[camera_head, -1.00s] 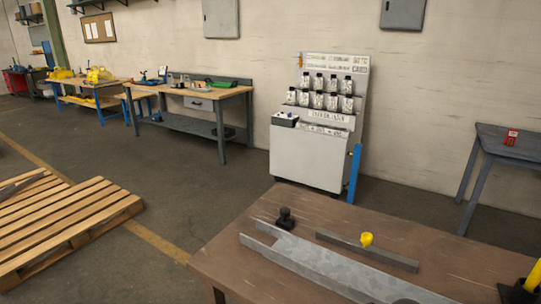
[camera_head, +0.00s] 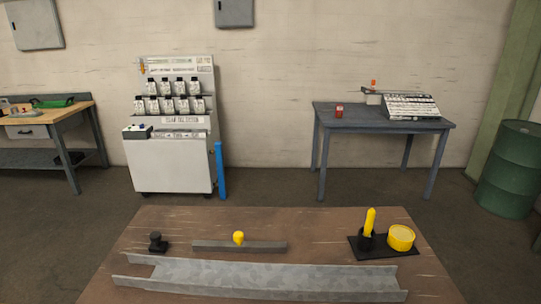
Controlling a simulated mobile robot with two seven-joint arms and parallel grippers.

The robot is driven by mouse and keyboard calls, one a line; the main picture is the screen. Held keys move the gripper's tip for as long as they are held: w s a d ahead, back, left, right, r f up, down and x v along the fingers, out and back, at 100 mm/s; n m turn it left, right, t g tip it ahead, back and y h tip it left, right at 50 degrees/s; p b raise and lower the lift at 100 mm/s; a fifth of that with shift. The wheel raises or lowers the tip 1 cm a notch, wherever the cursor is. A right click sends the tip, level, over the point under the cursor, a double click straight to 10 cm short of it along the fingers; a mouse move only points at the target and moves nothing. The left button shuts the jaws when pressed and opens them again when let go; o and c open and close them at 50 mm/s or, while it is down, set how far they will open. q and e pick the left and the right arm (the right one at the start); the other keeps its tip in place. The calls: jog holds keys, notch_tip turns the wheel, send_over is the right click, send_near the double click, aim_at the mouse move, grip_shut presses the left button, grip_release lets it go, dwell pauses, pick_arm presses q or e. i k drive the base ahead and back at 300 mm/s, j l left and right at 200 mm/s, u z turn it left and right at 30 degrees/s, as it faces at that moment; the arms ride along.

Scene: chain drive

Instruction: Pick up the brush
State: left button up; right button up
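A yellow handle (camera_head: 370,221) stands upright in a small black holder (camera_head: 366,242) on a black mat (camera_head: 388,256), at the right of the brown table. It looks like the brush's handle; any bristles are hidden in the holder. A round yellow tin (camera_head: 401,237) sits on the same mat, to the right of the handle. Neither of my grippers shows in the head view.
A long grey metal channel (camera_head: 262,277) lies along the brown table's (camera_head: 318,223) front. Behind it are a grey bar (camera_head: 265,246) with a small yellow piece (camera_head: 238,238) and a black knob-like part (camera_head: 157,243). A grey side table (camera_head: 340,122) stands behind, right.

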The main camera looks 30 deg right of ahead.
aim_at(371, 215)
jog(key=z, duration=1.7)
